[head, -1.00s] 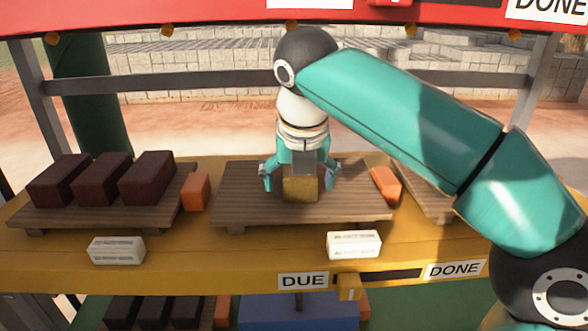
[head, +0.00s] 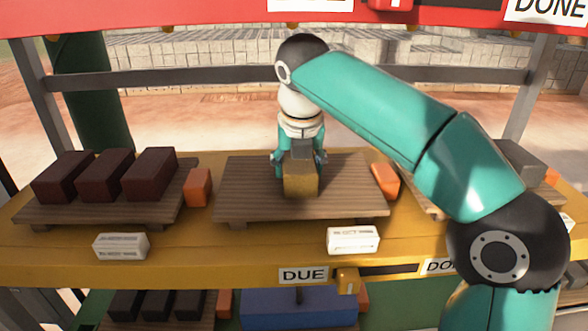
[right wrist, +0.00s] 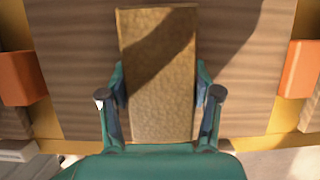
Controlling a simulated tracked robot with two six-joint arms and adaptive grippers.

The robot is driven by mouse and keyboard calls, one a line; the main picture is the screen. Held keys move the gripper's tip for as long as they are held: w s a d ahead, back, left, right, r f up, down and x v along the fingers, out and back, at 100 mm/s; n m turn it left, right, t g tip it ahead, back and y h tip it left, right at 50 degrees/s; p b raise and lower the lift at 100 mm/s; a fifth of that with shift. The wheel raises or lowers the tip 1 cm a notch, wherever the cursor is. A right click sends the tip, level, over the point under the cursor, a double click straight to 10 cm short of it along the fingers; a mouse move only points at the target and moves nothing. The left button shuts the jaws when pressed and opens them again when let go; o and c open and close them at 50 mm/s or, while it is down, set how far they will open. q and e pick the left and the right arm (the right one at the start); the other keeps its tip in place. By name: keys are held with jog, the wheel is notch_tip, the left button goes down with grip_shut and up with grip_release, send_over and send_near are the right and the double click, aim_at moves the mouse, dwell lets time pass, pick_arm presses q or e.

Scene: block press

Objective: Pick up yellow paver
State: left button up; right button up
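The yellow paver (head: 300,180) is on or just over the middle wooden pallet (head: 245,188); I cannot tell whether it touches the boards. My right gripper (head: 299,160) comes down on it from above, with one finger on each side. In the right wrist view, the paver (right wrist: 158,75) fills the space between the fingers (right wrist: 160,95), and both fingers lie against its long sides. My left gripper is in neither view.
Dark red pavers (head: 105,175) sit on the left pallet. Orange blocks flank the middle pallet, one at its left (head: 198,187) and one at its right (head: 385,181). A grey block (head: 520,160) is on the right pallet. White labels (head: 352,240) line the front.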

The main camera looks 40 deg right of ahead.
grip_shut()
jog(key=shift+w+r+p, duration=0.1)
jog(key=shift+r+p, duration=0.1)
jog(key=shift+p, duration=0.1)
